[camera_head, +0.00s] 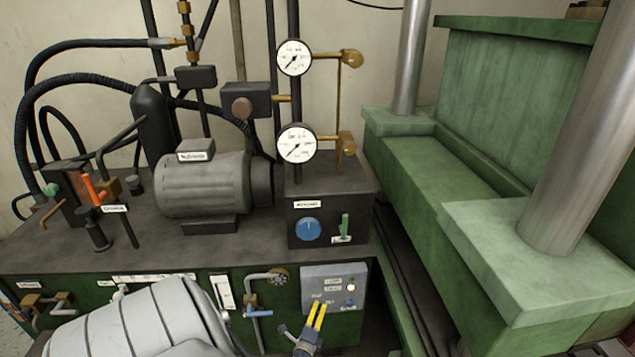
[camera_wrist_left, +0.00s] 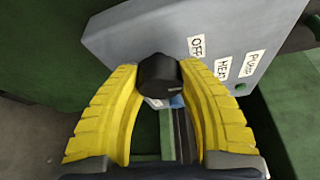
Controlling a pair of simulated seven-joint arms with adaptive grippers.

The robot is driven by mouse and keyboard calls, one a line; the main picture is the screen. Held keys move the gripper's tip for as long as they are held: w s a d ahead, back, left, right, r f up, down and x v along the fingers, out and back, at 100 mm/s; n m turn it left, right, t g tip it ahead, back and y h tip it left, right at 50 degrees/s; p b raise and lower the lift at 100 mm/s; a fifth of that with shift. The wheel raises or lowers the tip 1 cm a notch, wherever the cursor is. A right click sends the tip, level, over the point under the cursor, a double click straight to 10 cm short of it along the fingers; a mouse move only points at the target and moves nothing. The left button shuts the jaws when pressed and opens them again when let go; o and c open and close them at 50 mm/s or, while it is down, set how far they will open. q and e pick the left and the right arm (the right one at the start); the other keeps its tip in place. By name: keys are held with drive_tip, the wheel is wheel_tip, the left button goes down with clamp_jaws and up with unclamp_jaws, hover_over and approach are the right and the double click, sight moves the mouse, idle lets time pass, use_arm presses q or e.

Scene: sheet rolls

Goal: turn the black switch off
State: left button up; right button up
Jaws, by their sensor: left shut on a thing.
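The black switch (camera_wrist_left: 158,75) is a dark round knob on the face of a grey control box, seen in the left wrist view between my yellow fingertips. My left gripper (camera_wrist_left: 159,82) is shut on this knob, with a fingertip at each side. In the head view my left gripper (camera_head: 316,310) reaches the lower part of the grey control box (camera_head: 318,282) and hides the knob. Labels OFF (camera_wrist_left: 196,47), HEAT (camera_wrist_left: 223,70) and PUMP (camera_wrist_left: 251,64) sit beside the knob in the wrist view. The right gripper is not in view.
The box also carries a pale lamp (camera_head: 351,287) and a blue knob (camera_head: 350,303). A pipe with a blue-handled valve (camera_head: 257,313) stands just left of it. A grey motor (camera_head: 203,183) and two gauges stand above; a green press (camera_head: 520,150) fills the right.

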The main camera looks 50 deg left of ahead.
use_arm(q)
drive_tip(key=shift+w+a+n+t, duration=0.1)
drive_tip(key=shift+n+t, duration=0.2)
drive_tip(key=shift+n, duration=0.2)
idle(0.3)
drive_tip(key=o, duration=1.3)
drive_tip(key=shift+c, duration=0.2)
drive_tip(key=v, duration=1.2)
